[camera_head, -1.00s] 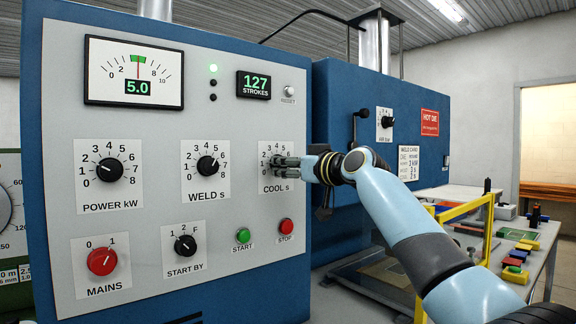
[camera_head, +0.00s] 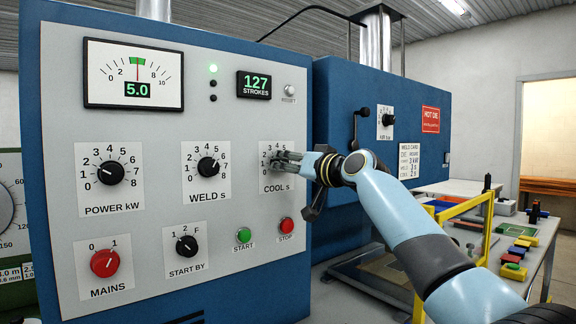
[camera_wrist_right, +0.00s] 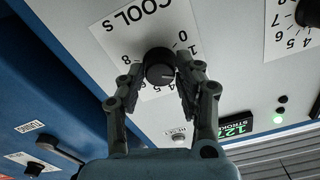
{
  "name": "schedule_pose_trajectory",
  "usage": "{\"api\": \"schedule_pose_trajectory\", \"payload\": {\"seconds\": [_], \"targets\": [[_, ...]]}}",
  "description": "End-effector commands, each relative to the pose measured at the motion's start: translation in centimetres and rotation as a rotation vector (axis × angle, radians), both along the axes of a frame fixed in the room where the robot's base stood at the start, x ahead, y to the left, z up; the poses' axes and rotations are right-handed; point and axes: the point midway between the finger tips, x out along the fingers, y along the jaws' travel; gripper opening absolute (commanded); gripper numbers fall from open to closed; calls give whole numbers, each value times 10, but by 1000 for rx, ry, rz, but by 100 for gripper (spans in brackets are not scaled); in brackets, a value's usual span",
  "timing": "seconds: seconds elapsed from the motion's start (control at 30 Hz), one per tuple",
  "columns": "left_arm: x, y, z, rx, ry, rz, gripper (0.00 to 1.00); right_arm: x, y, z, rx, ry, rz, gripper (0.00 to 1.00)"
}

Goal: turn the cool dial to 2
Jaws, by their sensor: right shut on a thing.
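The cool dial is a black round knob (camera_wrist_right: 159,66) on a white plate lettered COOL s (camera_head: 277,187). In the wrist view the plate appears turned nearly upside down, and the dial sits between the two fingers of my right gripper (camera_wrist_right: 159,82). The right gripper (camera_head: 276,159) reaches the plate from the right in the head view and is shut on the dial, hiding most of it. Several scale numbers are hidden by the fingers. I cannot tell clearly which number the pointer faces. My left gripper is not in view.
On the same panel are the weld dial (camera_head: 208,167), power dial (camera_head: 110,173), red mains knob (camera_head: 104,263), green start button (camera_head: 244,235) and red stop button (camera_head: 286,225), close below the gripper. A yellow frame (camera_head: 487,228) stands to the right.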

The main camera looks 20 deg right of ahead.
Motion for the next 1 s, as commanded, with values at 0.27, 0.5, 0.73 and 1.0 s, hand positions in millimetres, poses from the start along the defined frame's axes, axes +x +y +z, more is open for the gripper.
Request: {"api": "schedule_pose_trajectory", "payload": {"seconds": [0.27,0.5,0.73,1.0], "targets": [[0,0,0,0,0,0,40,0,0,0,-1,-1,0,35],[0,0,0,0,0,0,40,0,0,0,-1,0,0,57],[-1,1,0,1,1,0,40,-2,-1,0,-2,0,-1,57],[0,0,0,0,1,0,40,-41,-16,-2,-7,-1,-3,57]]}}
